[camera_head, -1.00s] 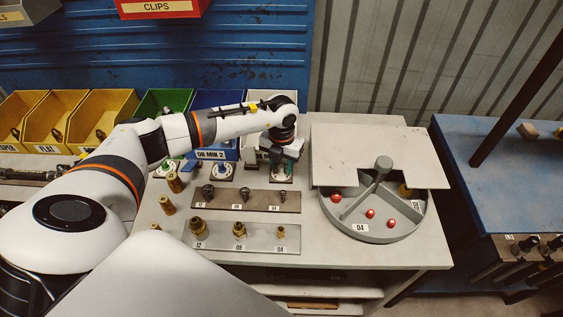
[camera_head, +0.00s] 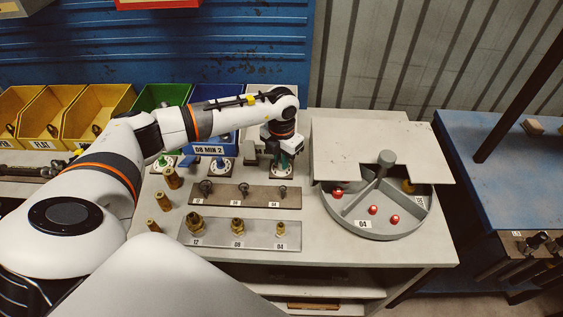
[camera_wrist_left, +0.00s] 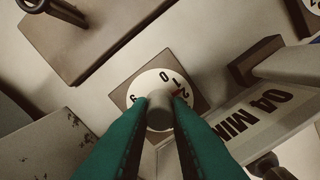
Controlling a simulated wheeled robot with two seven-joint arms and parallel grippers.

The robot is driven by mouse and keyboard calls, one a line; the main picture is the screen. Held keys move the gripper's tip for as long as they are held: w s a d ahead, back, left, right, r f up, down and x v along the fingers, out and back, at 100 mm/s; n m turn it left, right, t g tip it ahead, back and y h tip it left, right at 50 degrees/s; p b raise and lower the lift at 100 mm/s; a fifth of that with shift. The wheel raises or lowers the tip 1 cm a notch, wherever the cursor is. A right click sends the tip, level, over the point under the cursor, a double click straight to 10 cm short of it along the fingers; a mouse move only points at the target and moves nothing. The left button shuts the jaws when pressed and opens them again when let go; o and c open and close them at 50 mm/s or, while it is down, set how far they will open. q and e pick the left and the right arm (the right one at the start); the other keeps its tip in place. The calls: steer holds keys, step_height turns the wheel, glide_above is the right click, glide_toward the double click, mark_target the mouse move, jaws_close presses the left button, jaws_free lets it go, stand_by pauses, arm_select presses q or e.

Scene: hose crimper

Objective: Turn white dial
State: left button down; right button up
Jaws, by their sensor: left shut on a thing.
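The white dial (camera_wrist_left: 158,100) shows in the left wrist view as a pale knob on a white numbered disc (camera_wrist_left: 172,82) on a dark square plate. The digits 0, 1 and 2 can be read, and a small red mark sits by the knob. My left gripper (camera_wrist_left: 158,112) has green fingers, one on each side of the knob, shut on it. In the head view my left gripper (camera_head: 285,166) points down at the rightmost dial, which it mostly hides. My right gripper is not in view.
Two more dials, one blue-handled (camera_head: 220,165) and one green-handled (camera_head: 164,163), stand to the left. A rack of fittings (camera_head: 240,234) lies in front. A round sectioned tray (camera_head: 376,228) with red pieces is at right, partly under a grey cover (camera_head: 370,145).

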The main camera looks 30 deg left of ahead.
arm_select(q)
steer(key=shift+m+b, duration=0.8)
steer(key=shift+m, duration=0.4)
steer(key=c, duration=1.3)
jaws_free()
steer(key=shift+c, duration=0.2)
steer(key=shift+r, duration=0.1)
step_height(320, 180, up, 12)
steer(key=b, duration=0.3)
